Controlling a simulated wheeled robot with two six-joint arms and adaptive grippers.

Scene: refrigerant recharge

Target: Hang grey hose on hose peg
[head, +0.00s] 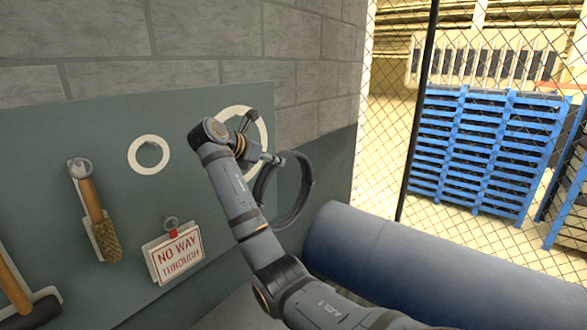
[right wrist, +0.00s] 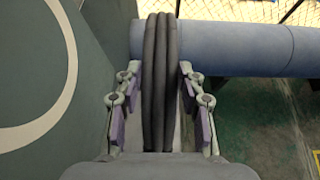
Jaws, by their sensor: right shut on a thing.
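The grey hose (head: 303,203) is a dark coil hanging from my right gripper (head: 272,160), in front of the board's right part. In the right wrist view the hose (right wrist: 160,75) runs as several strands between the two fingers of my right gripper (right wrist: 163,88), which is shut on it. A large white ring outline (head: 225,113) is on the board behind my right wrist, and its curve (right wrist: 71,60) shows at the left of the right wrist view. My left gripper is out of view.
The green board (head: 110,125) carries a brush (head: 103,230), a hammer (head: 32,308), a "NO WAY THROUGH" sign (head: 175,255) and a small white ring (head: 133,153). A large blue cylinder (head: 400,255) lies below right, near the hose. A mesh fence stands behind.

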